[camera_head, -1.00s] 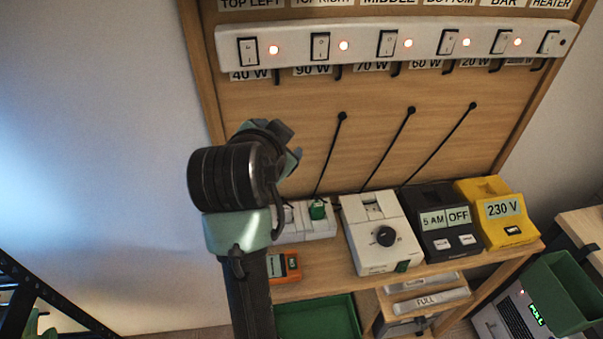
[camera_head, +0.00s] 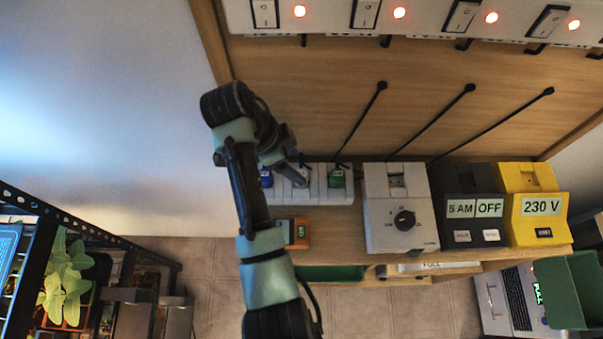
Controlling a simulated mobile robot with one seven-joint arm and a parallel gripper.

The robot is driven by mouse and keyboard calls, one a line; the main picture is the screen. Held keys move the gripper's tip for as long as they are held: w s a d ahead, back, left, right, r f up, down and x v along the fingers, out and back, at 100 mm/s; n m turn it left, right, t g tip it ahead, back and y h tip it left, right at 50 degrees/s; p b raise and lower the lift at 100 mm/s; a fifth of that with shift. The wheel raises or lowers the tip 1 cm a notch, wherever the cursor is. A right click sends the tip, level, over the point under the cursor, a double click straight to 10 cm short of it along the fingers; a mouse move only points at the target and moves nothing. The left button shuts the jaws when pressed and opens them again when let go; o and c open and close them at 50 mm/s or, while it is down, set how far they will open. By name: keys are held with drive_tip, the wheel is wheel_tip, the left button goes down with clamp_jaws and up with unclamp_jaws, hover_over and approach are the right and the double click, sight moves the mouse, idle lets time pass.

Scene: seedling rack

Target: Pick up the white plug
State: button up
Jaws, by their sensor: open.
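My gripper (camera_head: 296,176) reaches down over the white socket strip (camera_head: 318,195) at the back left of the wooden shelf. Its jaws are open and mostly seen from behind. A blue plug (camera_head: 265,179) and a green plug (camera_head: 336,179) sit in the strip, left and right of the gripper. I cannot make out the white plug clearly. There is white around the fingertips, but I cannot tell plug from strip there, and the gripper covers part of that area.
An orange meter (camera_head: 296,233) lies in front of the strip. A white dial box (camera_head: 399,207), a black timer (camera_head: 466,207) and a yellow box (camera_head: 534,205) stand to the right. Cables hang on the wooden back panel (camera_head: 330,75). A plant rack (camera_head: 85,230) is at left.

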sight(301, 173)
drive_tip(key=shift+s+d+f, duration=0.1)
drive_tip(key=shift+s+f, duration=0.15)
drive_tip(key=shift+f, duration=0.1)
drive_tip(key=shift+p+x, duration=0.95)
drive_tip(key=shift+x, duration=1.4)
drive_tip(key=shift+w, duration=0.1)
clamp_jaws()
